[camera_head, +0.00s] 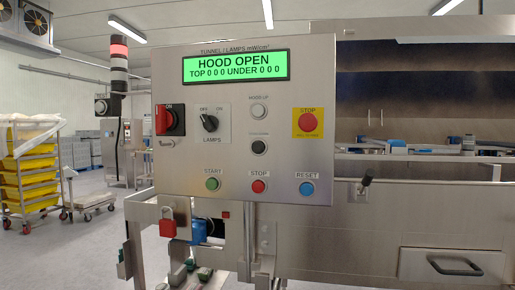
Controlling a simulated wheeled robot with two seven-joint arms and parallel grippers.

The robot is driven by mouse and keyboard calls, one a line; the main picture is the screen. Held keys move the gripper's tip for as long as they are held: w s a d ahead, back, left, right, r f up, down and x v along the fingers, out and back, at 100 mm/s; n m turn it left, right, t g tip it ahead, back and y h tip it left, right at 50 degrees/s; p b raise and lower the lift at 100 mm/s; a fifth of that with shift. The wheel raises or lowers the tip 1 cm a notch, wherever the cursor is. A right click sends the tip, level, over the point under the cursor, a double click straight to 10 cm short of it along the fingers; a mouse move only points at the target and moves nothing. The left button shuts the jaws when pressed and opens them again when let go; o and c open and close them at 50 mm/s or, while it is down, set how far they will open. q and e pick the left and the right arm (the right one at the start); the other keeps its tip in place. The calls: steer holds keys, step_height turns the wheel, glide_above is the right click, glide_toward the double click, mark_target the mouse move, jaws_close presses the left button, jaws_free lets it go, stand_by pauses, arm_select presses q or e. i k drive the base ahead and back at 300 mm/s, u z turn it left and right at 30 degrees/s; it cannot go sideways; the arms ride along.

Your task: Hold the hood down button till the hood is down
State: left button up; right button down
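A steel control panel (180,185) faces me in the middle of the head view. Its green display (235,67) reads "HOOD OPEN" and "TOP 0 0 0 UNDER 0 0 0". A black button (259,147) sits right of centre, below the white hood up button (259,111); the small label above the black one is too small to read surely, but its place suits the hood down button. Neither of my grippers shows in this view, and nothing touches the panel.
The panel also bears a red emergency stop (308,122), a red main switch (165,120), a lamps knob (210,122), and START (212,184), STOP (258,186) and RESET (306,188) buttons. A signal tower (119,65) stands left. The steel machine (430,215) extends right.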

mark_target(258, 147)
steer(key=u, duration=1.1)
steer(key=i, duration=0.7)
steer(key=z, duration=1.6)
